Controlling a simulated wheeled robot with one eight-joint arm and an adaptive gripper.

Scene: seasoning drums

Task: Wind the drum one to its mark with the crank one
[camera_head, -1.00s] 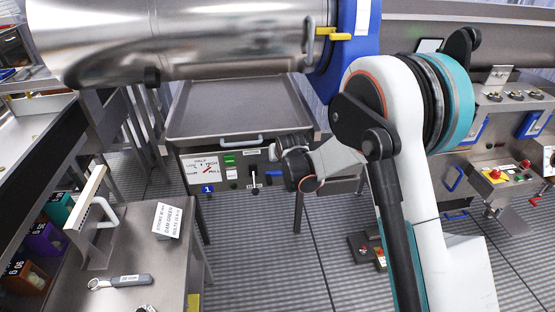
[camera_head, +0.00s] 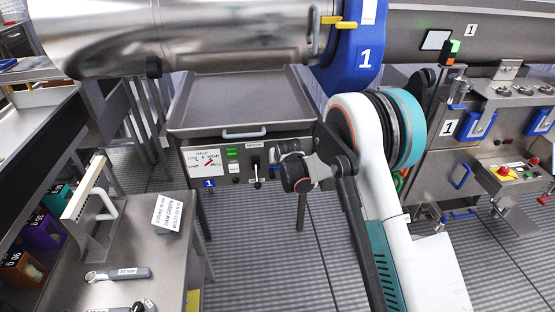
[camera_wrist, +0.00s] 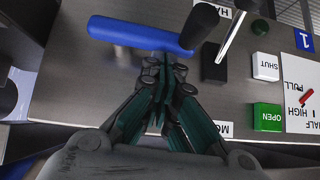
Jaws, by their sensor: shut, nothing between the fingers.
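The drum one (camera_head: 190,40) is a big shiny steel cylinder at the top of the head view, with a blue end ring (camera_head: 362,58) marked 1. Below it is a steel control panel with a blue 1 tag (camera_head: 208,183). In the wrist view a blue bar handle (camera_wrist: 130,33) lies across the panel; I take it as the crank one, but cannot be sure. My gripper (camera_wrist: 163,62) is shut and empty, with its fingertips at the lower edge of the blue handle near its right end. Whether they touch is unclear.
A black-knobbed lever (camera_wrist: 205,20), white SHUT button (camera_wrist: 265,66), green OPEN button (camera_wrist: 267,117) and red-needle dial card (camera_wrist: 300,95) are to the right. A steel tray (camera_head: 240,100) sits above the panel. A bench with a spanner (camera_head: 118,273) is at left.

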